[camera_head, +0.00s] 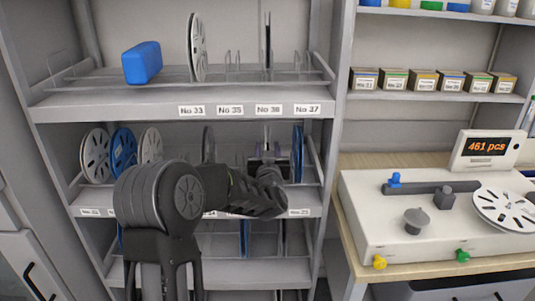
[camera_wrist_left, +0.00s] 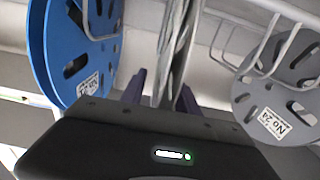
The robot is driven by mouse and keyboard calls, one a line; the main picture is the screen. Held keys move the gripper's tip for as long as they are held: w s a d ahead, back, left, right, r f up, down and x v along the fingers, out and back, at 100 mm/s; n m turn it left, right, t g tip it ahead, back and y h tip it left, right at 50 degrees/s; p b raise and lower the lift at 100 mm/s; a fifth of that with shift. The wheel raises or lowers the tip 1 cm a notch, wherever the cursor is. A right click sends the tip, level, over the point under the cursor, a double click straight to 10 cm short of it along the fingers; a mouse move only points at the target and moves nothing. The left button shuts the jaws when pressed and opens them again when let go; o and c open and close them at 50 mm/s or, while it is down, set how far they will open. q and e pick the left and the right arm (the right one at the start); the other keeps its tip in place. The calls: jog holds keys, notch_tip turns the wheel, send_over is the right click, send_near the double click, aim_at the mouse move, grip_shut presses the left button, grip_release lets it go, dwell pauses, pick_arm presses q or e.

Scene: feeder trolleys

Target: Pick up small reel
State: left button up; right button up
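My left gripper (camera_head: 268,163) reaches into the middle shelf of the reel rack, in front of a thin grey reel (camera_head: 266,134) seen edge-on. In the left wrist view, its two purple fingers (camera_wrist_left: 161,93) stand apart, with an edge-on grey reel (camera_wrist_left: 178,45) between them. A gap shows beside one finger; contact at the other is unclear. A blue reel (camera_wrist_left: 72,50) and a grey reel labelled No 24 (camera_wrist_left: 285,95) flank it. My forearm hides part of the shelf in the head view. My right gripper is not in view.
More reels stand on the middle shelf (camera_head: 95,155), including a blue one (camera_head: 298,153) close to the gripper. The upper shelf (camera_head: 180,104) holds a blue block (camera_head: 142,62) and upright reels. A counting machine (camera_head: 400,220) stands on the bench at right.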

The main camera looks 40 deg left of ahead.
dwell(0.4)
pick_arm(q)
grip_shut()
dwell(0.4)
